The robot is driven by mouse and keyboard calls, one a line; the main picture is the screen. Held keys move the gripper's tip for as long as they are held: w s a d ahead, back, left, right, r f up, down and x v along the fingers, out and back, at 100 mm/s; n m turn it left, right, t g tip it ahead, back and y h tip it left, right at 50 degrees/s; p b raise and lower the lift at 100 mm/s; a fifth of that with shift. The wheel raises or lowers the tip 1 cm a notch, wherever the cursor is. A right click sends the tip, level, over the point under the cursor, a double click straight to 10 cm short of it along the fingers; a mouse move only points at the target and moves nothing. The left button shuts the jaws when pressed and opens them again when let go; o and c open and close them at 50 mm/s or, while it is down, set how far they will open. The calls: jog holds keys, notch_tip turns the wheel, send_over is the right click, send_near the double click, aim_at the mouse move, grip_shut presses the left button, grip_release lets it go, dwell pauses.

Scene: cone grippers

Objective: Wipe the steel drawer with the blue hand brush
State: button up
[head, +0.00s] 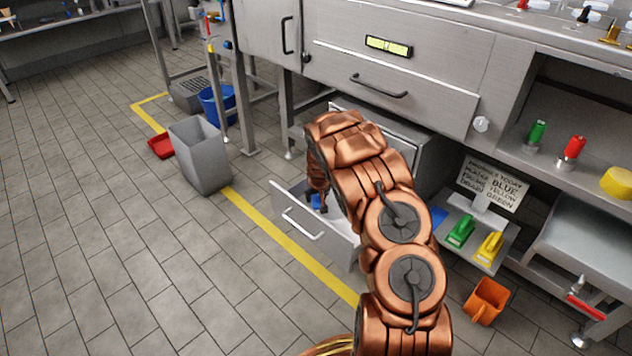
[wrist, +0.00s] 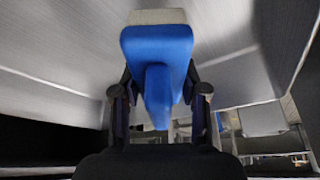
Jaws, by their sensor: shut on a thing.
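The steel drawer (head: 335,245) is pulled open low under the bench, left of the sign. My arm reaches over it and hides its right and back parts. My gripper (head: 318,190) points down into the drawer. It is shut on the handle of the blue hand brush (head: 316,202), of which only a small blue part shows in the head view. In the wrist view the blue brush (wrist: 157,45) lies between the fingers, its pale bristles (wrist: 157,16) at the far end near a grey metal surface. Whether the bristles touch the drawer cannot be told.
A green brush (head: 461,231) and a yellow brush (head: 490,247) sit on a low tray beside a printed sign (head: 493,185). An orange container (head: 486,301) stands on the floor. A grey bin (head: 200,155) and a blue bucket (head: 217,103) are left.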

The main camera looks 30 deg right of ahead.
jog(key=r, duration=0.1)
jog(key=r+p, duration=0.1)
jog(key=shift+w+a+r, duration=0.15)
jog(key=shift+a+r, duration=0.1)
jog(key=shift+r, duration=0.05)
jog(key=shift+r+p, duration=0.45)
jog(key=shift+r, duration=1)
